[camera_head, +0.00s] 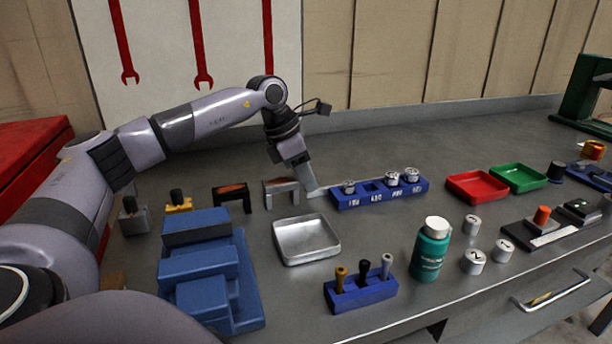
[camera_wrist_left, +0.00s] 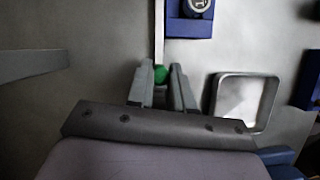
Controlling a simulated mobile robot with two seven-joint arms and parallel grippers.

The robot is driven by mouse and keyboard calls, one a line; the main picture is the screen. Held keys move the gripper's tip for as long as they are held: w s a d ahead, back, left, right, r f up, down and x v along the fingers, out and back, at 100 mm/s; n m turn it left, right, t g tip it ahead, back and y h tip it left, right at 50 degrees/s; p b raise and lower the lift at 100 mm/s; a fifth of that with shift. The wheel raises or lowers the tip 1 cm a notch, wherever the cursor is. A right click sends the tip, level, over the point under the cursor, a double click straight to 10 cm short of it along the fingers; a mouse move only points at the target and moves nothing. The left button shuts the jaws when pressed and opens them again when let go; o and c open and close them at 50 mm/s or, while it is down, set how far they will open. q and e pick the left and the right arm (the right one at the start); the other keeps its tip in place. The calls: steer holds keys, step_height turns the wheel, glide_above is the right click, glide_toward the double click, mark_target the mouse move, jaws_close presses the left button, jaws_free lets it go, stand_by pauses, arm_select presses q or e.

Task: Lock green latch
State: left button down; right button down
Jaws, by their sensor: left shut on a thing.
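The green latch shows as a round green knob (camera_wrist_left: 160,74) in the left wrist view. It sits between the two fingertips of my left gripper (camera_wrist_left: 161,72), and its lower part is partly covered by them. A thin pale strip (camera_wrist_left: 158,35) runs up from the knob. In the head view my left gripper (camera_head: 311,190) points down close to the counter, just left of a blue block (camera_head: 379,200) with numbered slots. There the green knob is hidden behind the fingers. My left gripper is shut on the knob. My right gripper is not in view.
A silver tray (camera_head: 307,241) lies in front of my left gripper. Grey and dark brackets (camera_head: 280,187) stand to its left, near a blue stepped block (camera_head: 205,273). A teal bottle (camera_head: 430,250), a red tray (camera_head: 477,187) and a green tray (camera_head: 518,178) stand to the right.

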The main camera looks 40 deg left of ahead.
mark_target(327, 188)
arm_select(q)
steer(key=shift+w+d+r+p, duration=0.1)
steer(key=shift+w+d+p, duration=0.3)
steer(key=shift+w, duration=0.2)
steer(key=shift+w+d+p, duration=0.25)
steer(key=shift+w+p, duration=0.1)
steer(key=shift+w, duration=0.25)
steer(key=c, duration=1)
jaws_free()
steer(key=shift+w, duration=0.15)
steer(key=v, duration=0.7)
steer(key=shift+d, duration=0.1)
